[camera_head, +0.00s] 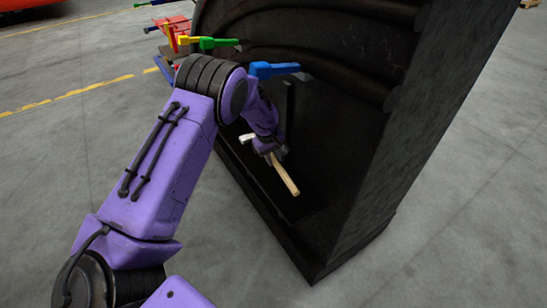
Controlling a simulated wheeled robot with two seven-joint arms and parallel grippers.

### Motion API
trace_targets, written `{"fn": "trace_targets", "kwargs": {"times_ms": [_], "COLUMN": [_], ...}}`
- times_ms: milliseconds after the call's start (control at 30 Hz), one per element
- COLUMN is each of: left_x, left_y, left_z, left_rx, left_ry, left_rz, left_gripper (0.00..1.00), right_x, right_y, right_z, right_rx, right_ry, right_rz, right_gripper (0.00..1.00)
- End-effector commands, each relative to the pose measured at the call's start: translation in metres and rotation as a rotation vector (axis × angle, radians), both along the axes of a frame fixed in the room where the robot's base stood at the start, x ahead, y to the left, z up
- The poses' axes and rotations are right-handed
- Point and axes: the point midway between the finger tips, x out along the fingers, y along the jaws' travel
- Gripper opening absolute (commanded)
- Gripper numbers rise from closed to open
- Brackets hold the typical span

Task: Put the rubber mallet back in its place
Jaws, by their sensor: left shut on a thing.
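The mallet (286,178) has a pale wooden handle that slants down to the right from my left gripper. A small light-coloured piece at the left of the gripper may be part of its head. My left gripper (273,152) is shut on the mallet, in front of the lower part of a dark cabinet-like stand (340,130). The fingers are small and partly hidden by my own arm. I cannot tell whether the mallet touches the stand's bottom ledge. My right gripper is not in view.
A blue-handled tool (274,70), a green one (217,43) and a yellow one (193,41) stick out near the stand's left side. Red parts (172,28) lie behind them. The grey floor (450,240) is clear at the right and front.

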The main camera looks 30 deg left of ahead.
Motion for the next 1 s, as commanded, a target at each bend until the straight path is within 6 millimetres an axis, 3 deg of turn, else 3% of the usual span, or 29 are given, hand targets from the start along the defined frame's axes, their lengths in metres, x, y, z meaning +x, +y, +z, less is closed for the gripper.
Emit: {"fn": "trace_targets", "kwargs": {"times_ms": [700,1000], "left_x": [0.000,0.000], "left_y": [0.000,0.000], "left_z": [-0.050,-0.070], "left_rx": [0.001,0.000], "left_ry": [-0.001,0.000], "left_rz": [-0.001,-0.001], "left_gripper": [0.00,0.00], "right_x": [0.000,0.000], "right_y": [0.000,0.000], "right_z": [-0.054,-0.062], "right_rx": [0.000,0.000], "right_ry": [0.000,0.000], "right_rz": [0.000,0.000], "right_gripper": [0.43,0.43]}}
